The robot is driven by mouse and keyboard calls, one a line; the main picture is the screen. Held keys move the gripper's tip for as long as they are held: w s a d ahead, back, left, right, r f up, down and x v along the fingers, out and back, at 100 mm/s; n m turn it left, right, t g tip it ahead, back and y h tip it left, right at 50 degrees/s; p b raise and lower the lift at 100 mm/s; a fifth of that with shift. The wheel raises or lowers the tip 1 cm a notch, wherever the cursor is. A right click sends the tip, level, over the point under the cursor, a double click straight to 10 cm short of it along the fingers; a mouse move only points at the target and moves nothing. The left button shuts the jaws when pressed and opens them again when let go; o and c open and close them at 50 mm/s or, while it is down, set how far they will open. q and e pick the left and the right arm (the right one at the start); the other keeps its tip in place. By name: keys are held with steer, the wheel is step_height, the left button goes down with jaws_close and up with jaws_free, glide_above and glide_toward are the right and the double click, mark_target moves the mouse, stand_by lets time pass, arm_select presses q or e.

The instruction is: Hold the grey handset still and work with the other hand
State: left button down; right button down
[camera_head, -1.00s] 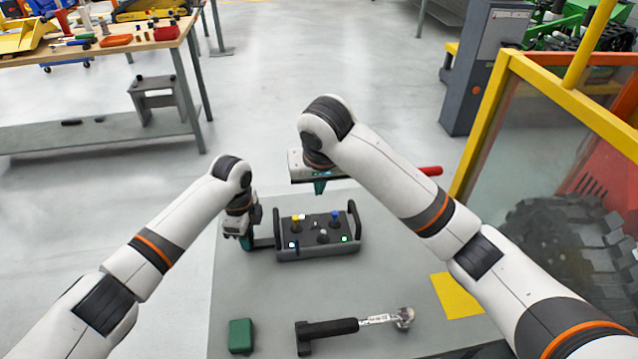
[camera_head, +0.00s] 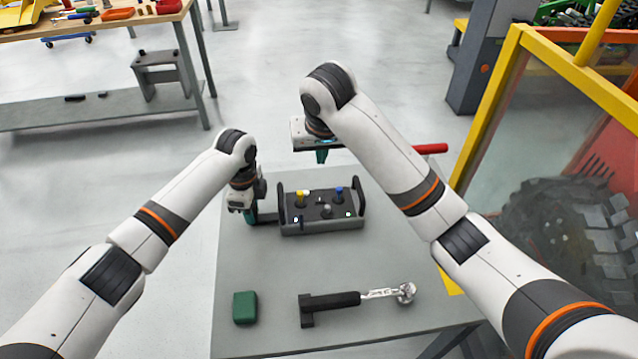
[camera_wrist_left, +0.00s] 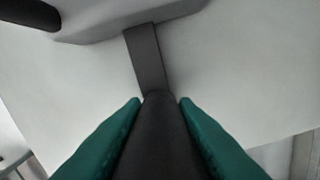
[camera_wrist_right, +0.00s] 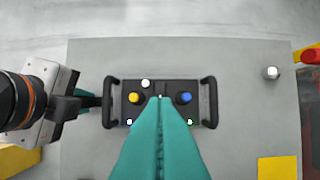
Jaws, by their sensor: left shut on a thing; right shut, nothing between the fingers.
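The grey handset (camera_head: 322,229) is a box with a black handle at each end, standing on the grey table. Its top carries a yellow knob (camera_head: 300,199), a blue knob (camera_head: 339,190), a small grey knob (camera_head: 326,210) and small lit lamps, one green. My left gripper (camera_head: 250,214) is shut on a dark bar (camera_wrist_left: 150,60) that reaches out from the handset's left side. My right gripper (camera_head: 321,156) is shut and empty above the handset. In the right wrist view, its green fingers (camera_wrist_right: 160,100) hide the middle of the handset.
A green block (camera_head: 245,308) and a black-handled tool (camera_head: 335,300) lie near the table's front. A red bar (camera_head: 430,149) sticks out behind my right arm. A yellow-framed barrier (camera_head: 490,120) stands to the right. A workbench (camera_head: 120,15) is at the back left.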

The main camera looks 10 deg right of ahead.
mark_target(318, 192)
steer(key=x, duration=1.3)
steer(key=shift+s+f, duration=0.3)
steer(key=shift+f, duration=0.05)
steer(key=shift+f, duration=0.1)
steer(key=shift+w+f, duration=0.15)
steer(key=shift+f, duration=0.1)
steer(key=shift+s, duration=0.9)
steer(key=shift+r, duration=0.1)
